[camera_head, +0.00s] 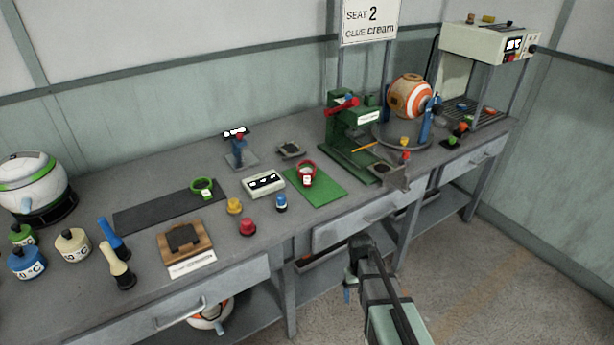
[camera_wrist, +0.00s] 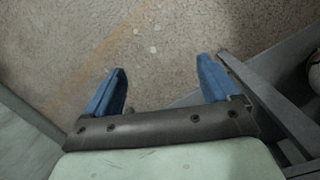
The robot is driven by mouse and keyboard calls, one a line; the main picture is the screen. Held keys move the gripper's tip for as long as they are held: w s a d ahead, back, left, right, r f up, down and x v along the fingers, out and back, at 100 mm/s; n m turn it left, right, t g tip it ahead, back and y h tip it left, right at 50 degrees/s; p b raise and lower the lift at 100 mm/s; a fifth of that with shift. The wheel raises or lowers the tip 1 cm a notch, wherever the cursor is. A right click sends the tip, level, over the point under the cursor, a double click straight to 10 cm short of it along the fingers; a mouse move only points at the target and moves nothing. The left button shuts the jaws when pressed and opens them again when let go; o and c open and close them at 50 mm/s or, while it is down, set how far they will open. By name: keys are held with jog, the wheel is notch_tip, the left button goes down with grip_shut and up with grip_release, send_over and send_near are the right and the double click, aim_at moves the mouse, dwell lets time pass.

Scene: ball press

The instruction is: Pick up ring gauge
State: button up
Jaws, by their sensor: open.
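Two ring-shaped pieces that look like ring gauges show in the head view. A green ring (camera_head: 202,187) with a small white tag rests at the right end of a dark mat (camera_head: 150,213).
A green press (camera_head: 350,135) stands behind the green mat. A white display box (camera_head: 263,184) and small coloured knobs lie between the mats. Drawers (camera_head: 365,218) line the bench front near my arm. A wooden block (camera_head: 185,240) sits left of the knobs.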

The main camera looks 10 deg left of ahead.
jog(key=w+a+r+t, duration=0.2)
jog(key=w+a+r, duration=0.5)
jog(key=r, duration=0.3)
notch_tip(320, 180, up, 24)
jog(key=t+y, duration=0.3)
jog(key=t, duration=0.1)
send_over(307, 175)
jog(key=s+d, duration=0.1)
jog(key=s, duration=0.5)
jog(key=x, duration=0.8)
jog(key=shift+w+d, duration=0.1)
jog(key=shift+d, duration=0.25)
jog(key=f, duration=0.1)
jog(key=w+f, duration=0.2)
jog(key=shift+w+a+f, duration=0.2)
jog(key=shift+w+a, duration=0.05)
jog(key=shift+w+f, duration=0.2)
jog(key=shift+f, duration=0.35)
jog(key=shift+c, duration=0.4)
jog(key=c, duration=1.1)
